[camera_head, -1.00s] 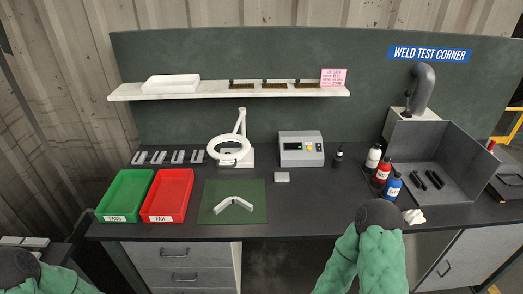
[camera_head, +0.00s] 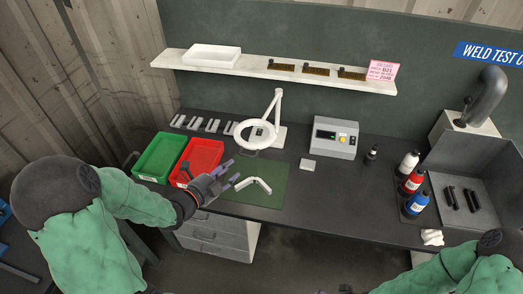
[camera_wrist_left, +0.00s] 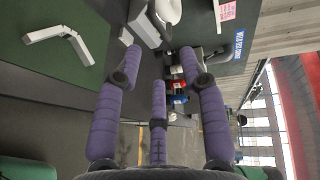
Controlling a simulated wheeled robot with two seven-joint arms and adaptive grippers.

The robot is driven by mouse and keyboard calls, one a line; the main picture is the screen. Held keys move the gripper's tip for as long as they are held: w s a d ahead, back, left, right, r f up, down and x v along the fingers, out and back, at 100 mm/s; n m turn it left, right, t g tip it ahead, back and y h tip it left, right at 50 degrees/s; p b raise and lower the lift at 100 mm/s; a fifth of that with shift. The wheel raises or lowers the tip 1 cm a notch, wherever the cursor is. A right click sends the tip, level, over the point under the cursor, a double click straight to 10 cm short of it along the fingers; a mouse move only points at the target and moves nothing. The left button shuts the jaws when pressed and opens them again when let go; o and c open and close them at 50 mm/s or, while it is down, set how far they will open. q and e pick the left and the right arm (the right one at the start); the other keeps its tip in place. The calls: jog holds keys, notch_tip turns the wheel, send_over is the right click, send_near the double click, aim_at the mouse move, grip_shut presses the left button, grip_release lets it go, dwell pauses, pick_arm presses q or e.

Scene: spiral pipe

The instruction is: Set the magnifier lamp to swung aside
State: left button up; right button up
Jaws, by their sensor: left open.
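The white magnifier lamp (camera_head: 277,104) stands at the back of the bench on a white base. Its ring head (camera_head: 255,134) hangs low in front and to the left of the base, beyond the far edge of the green mat. My left gripper (camera_head: 233,173) is open and empty above the front of the red tray and the mat's left side, short of the lamp ring and apart from it. Its purple fingers (camera_wrist_left: 160,85) spread wide in the left wrist view, with nothing between them. My right gripper is out of view; only part of that arm shows at bottom right.
An angled white part (camera_head: 254,184) lies on the green mat (camera_head: 268,198). The green tray (camera_head: 160,157) and red tray (camera_head: 203,153) stand left. A grey control box (camera_head: 336,138) stands right of the lamp. Several bottles (camera_head: 412,182) stand farther right. A shelf (camera_head: 290,73) runs above.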

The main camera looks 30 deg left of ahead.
pick_arm(q)
jog(key=x, duration=1)
jog(key=shift+w+f, duration=0.2)
grip_shut()
